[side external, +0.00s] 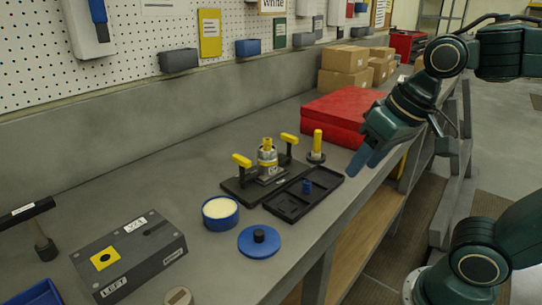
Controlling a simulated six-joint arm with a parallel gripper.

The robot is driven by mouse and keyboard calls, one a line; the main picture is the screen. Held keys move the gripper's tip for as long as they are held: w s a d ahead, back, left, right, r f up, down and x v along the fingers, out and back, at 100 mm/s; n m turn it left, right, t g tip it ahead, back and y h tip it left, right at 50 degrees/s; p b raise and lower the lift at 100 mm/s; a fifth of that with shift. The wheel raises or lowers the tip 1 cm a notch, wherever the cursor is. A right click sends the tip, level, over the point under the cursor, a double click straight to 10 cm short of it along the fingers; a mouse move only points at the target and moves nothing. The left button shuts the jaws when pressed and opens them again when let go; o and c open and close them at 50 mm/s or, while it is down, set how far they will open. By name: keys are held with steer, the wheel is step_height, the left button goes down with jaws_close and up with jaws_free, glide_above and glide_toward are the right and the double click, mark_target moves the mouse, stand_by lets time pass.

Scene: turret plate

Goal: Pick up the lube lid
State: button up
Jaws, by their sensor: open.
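The lube lid, a flat blue disc with a black knob (257,246), lies on the grey bench near its front edge. Just behind it and to its left, a round blue tub (221,217) of pale cream stands uncovered. My gripper (361,163) is open and empty, held above the bench's front edge to the right of the lid and well apart from it. Its blue fingers point down and left, and the gap between them is hard to see from this angle.
A black turret plate fixture (236,188) with yellow-handled clamps stands behind the lid. A black tray (285,208) with a small blue part lies in front of the fixture. A red case (330,118) and a grey box marked LEFT (135,272) flank the area.

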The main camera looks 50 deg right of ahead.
steer(key=w+a+f+m+g, duration=0.2)
steer(key=w+a+m, duration=0.3)
steer(key=w, duration=0.3)
steer(key=w+a+f+m+g, duration=0.2)
steer(key=w+a+m, duration=0.3)
steer(key=w+m, duration=0.3)
steer(key=shift+w+a+f+m+g, duration=0.25)
steer(key=shift+w+a+m+g, duration=0.05)
steer(key=shift+w+a+g, duration=0.1)
glide_above(259, 232)
steer(key=shift+w+a+f, duration=0.1)
steer(key=shift+a+f, duration=0.05)
steer(key=shift+f, duration=4.15)
steer(key=shift+f, duration=0.1)
steer(key=shift+d+f, duration=0.2)
steer(key=shift+f, duration=2.3)
steer(key=shift+c, duration=0.5)
